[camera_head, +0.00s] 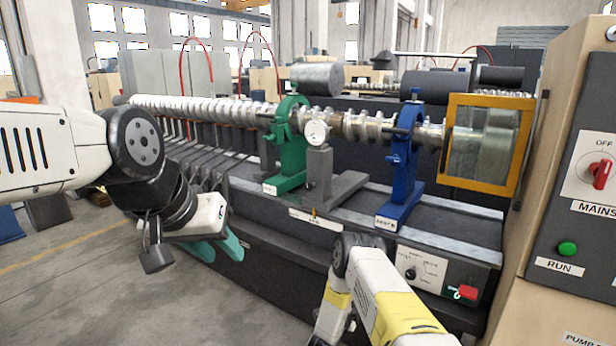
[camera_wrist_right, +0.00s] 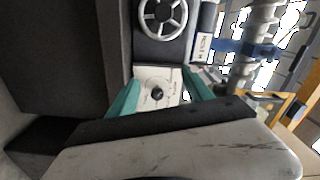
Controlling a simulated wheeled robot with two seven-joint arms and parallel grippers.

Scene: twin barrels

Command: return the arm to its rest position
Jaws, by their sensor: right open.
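My left arm comes in from the left in the head view. Its gripper (camera_head: 218,248) points down, with teal fingers apart over the floor in front of the machine and nothing seen between them. My right arm (camera_head: 380,300), white and yellow, rises from the bottom middle in front of the machine; its fingers do not show there. In the right wrist view my right gripper (camera_wrist_right: 160,90) has its teal fingers spread and empty. A pale panel with a black knob (camera_wrist_right: 157,94) appears between them; I cannot tell whether they touch it.
The long machine bed (camera_head: 300,250) carries a screw shaft (camera_head: 205,108), a green steady (camera_head: 290,150), a blue steady (camera_head: 402,165) and a yellow-framed guard (camera_head: 527,145). A control cabinet (camera_head: 570,220) stands close at right. A handwheel (camera_wrist_right: 163,17) shows in the wrist view.

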